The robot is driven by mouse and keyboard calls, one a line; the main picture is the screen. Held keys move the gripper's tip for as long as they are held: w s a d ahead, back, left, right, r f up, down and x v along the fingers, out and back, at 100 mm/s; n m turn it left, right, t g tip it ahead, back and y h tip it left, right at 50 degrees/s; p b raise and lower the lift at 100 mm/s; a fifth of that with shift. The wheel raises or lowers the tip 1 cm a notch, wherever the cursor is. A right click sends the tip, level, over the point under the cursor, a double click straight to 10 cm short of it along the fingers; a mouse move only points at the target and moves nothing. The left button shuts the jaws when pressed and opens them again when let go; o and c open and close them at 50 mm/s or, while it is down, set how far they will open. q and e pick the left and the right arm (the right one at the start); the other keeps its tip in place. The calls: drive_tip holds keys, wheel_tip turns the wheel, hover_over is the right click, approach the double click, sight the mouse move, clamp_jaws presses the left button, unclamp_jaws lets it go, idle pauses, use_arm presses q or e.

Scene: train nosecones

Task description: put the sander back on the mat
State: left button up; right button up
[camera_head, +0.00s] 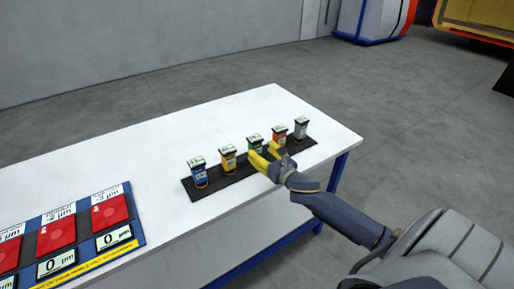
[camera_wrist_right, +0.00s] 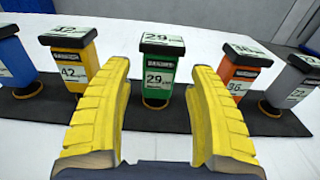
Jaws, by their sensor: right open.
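Several sanders stand upright in a row on the dark mat (camera_head: 216,182): blue (camera_head: 197,172), yellow (camera_head: 229,159), green (camera_head: 255,143), orange-red (camera_head: 279,135) and grey (camera_head: 300,129). My right gripper (camera_head: 264,156), with yellow fingers, is open at the green sander. In the right wrist view, the green sander (camera_wrist_right: 160,70), labelled 29, shows upright in the gap between the two open fingers (camera_wrist_right: 160,85). Its base rests on the mat (camera_wrist_right: 30,110). I see no finger touching it, and cannot tell how far it lies between the fingertips. My left gripper is not in view.
A white table (camera_head: 140,150) with blue legs carries everything. A blue panel (camera_head: 85,240) with red pads and number cards lies at the left front. The yellow sander (camera_wrist_right: 75,60) and orange sander (camera_wrist_right: 242,75) stand close to the fingers. The table behind the mat is clear.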

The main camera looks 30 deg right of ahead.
drive_tip(key=shift+s+r, duration=0.2)
drive_tip(key=shift+s, duration=3.55)
